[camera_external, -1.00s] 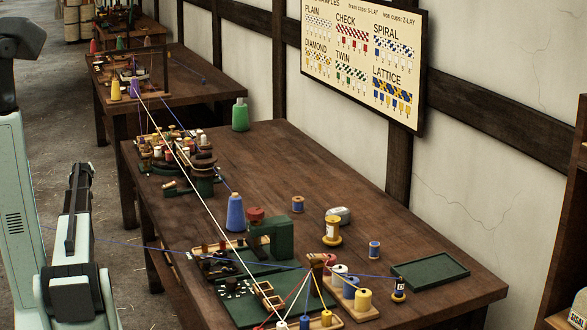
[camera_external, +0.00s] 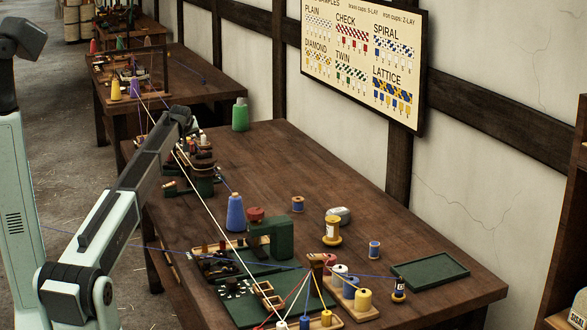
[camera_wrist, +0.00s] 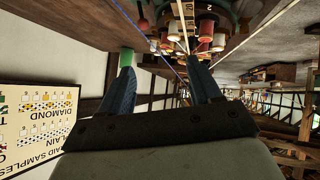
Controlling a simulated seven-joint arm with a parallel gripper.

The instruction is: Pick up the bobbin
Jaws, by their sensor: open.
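Several bobbins stand on the wooden table, and I cannot tell which one the task means. In the external view a cream-and-yellow bobbin (camera_external: 332,231) stands upright right of the middle. Small blue-wound ones stand behind it (camera_external: 297,204) and to its right (camera_external: 374,249). A dark blue one (camera_external: 398,290) with a label stands near the front edge. In the wrist view my gripper (camera_wrist: 160,70) has its two fingers apart with nothing held. The wrist picture is upside down, with red and white bobbins (camera_wrist: 219,42) beyond the fingers. The fingers are not clear in the external view.
A blue cone (camera_external: 235,213) and a green block (camera_external: 279,238) stand mid-table. A green cone (camera_external: 240,115) is at the far end. A green tray (camera_external: 430,271) lies at right. Taut cords (camera_external: 215,220) cross the table's left side. The table's back middle is clear.

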